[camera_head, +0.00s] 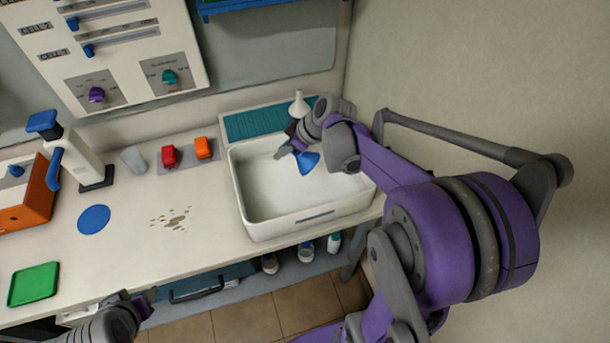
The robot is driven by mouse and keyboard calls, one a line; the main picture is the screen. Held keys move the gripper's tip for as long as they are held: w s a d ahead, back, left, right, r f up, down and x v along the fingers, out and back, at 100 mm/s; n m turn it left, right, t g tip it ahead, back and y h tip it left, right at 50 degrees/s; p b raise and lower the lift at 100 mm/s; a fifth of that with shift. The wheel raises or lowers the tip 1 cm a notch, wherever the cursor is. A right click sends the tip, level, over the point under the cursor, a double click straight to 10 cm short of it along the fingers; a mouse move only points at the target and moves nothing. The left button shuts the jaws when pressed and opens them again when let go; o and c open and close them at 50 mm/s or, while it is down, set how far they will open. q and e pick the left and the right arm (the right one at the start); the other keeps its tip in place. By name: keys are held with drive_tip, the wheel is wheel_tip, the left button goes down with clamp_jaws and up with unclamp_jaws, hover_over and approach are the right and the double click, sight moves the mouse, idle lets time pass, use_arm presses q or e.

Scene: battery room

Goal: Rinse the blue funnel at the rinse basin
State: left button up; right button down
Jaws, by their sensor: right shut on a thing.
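The blue funnel (307,161) is in my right gripper (292,149), which is shut on it. The funnel is over the inside of the white rinse basin (262,225), toward its back. I cannot tell whether it touches the basin floor. The gripper and wrist hide part of the funnel and the basin's back right corner. My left gripper (143,300) shows only in part at the bottom left, below the counter's front edge, and its jaw state is unclear.
Red (169,156) and orange (203,148) blocks, a cup (134,160), a blue disc (93,219) and a green tray (33,285) are on the counter. Brown spots (172,217) mark its otherwise clear middle.

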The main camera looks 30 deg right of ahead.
drive_tip(key=shift+r, duration=2.65)
drive_tip(key=shift+r, duration=0.1)
drive_tip(key=shift+r, duration=1.9)
